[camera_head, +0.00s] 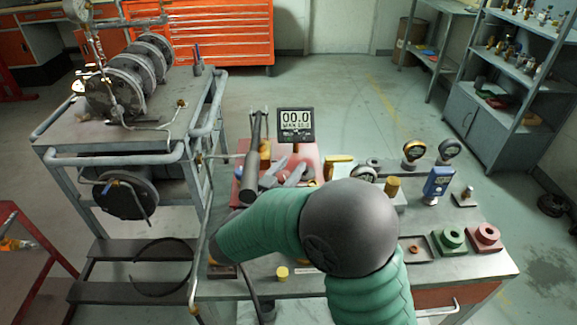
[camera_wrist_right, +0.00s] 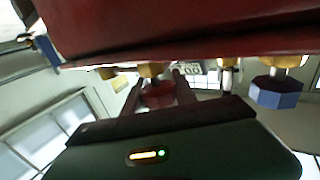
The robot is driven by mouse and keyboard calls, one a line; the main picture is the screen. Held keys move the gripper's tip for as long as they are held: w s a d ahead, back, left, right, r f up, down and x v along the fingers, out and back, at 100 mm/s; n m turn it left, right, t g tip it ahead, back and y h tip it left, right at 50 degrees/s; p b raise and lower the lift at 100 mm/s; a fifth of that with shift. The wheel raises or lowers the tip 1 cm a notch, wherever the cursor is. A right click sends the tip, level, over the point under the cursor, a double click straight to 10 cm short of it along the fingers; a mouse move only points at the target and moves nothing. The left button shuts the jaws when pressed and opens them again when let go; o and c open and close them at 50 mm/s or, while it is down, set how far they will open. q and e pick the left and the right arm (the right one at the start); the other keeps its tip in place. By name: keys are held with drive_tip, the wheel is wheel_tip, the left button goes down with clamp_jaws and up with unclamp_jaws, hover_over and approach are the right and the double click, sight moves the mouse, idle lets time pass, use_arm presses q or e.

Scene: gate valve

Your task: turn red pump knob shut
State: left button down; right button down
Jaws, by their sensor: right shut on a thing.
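The red pump (camera_head: 305,156) sits on the workbench, near the middle of the head view. My right gripper (camera_head: 284,173) reaches it from the front, its green arm bending in from the lower right. In the right wrist view the red knob (camera_wrist_right: 158,95) is between the two fingers (camera_wrist_right: 160,88), and the gripper is shut on it. In the head view the fingers and wrist mostly hide the knob. A black digital gauge (camera_head: 296,122) reading 00.0 stands upright behind the pump. My left gripper does not show.
A black lever handle (camera_head: 254,145) stands up just left of my fingers. Brass fittings, round gauges and a blue meter (camera_head: 438,183) stand to the right on the bench. Green (camera_head: 452,238) and red (camera_head: 485,236) blocks sit near its right edge. A pipe cart (camera_head: 135,135) is at left.

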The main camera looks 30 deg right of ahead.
drive_tip(key=shift+w+r, duration=0.1)
drive_tip(key=shift+r, duration=0.15)
drive_tip(key=c, duration=1.2)
unclamp_jaws()
drive_tip(key=shift+c, duration=0.2)
drive_tip(key=shift+o, duration=1.2)
drive_tip(key=shift+f, duration=0.15)
drive_tip(key=p+v, duration=0.2)
drive_tip(key=v, duration=1.5)
drive_tip(key=shift+f, duration=0.15)
